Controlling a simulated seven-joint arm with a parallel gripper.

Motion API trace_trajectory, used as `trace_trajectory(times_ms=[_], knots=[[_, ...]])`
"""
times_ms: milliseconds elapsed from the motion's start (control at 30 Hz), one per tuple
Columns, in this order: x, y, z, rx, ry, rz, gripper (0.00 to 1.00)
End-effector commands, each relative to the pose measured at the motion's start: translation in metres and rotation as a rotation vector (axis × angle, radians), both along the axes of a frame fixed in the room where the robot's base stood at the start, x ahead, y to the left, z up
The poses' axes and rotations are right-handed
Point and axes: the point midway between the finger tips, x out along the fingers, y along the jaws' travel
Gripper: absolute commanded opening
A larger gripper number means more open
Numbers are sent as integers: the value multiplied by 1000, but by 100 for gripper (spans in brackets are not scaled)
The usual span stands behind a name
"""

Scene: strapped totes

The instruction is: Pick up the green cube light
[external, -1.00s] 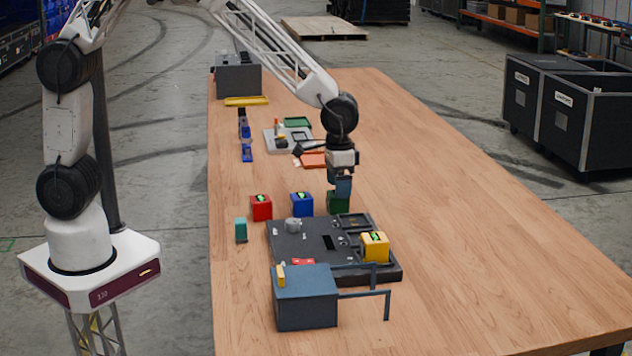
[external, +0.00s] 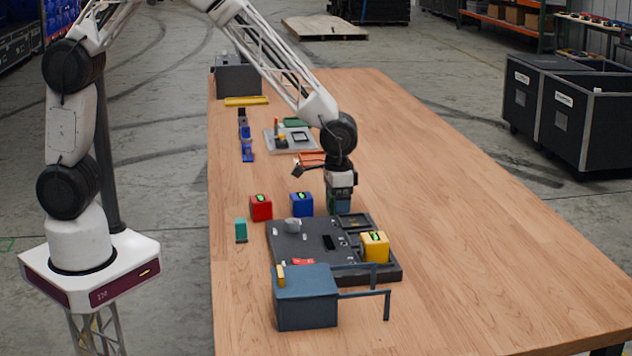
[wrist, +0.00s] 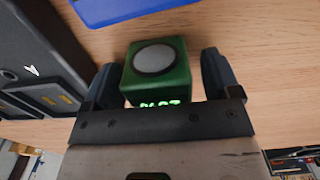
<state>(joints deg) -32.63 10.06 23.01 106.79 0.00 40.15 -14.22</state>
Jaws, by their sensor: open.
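The green cube light (wrist: 157,72) shows in the wrist view with a round grey disc on one face and lit green marks along its near edge. It sits between the two fingers of my gripper (wrist: 160,80), one finger on each side; a narrow gap shows at the right finger. My gripper is open around the cube. In the external view my gripper (external: 340,204) is low over the table behind the dark board, and it mostly hides the green cube there.
A blue cube (external: 302,204) stands just left of my gripper, with a red cube (external: 261,207) further left. The dark board (external: 300,243) is close in front, with a yellow cube (external: 375,246) on it. The table's right side (external: 470,240) is clear.

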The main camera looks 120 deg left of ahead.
Motion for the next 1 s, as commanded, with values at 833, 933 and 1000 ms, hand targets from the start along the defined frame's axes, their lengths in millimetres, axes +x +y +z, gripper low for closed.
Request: trace_trajectory(times_ms=[833,933,1000], knots=[[0,0,1,1,-1,0,22],[0,0,4,1,-1,0,22],[0,0,7,1,-2,0,22]])
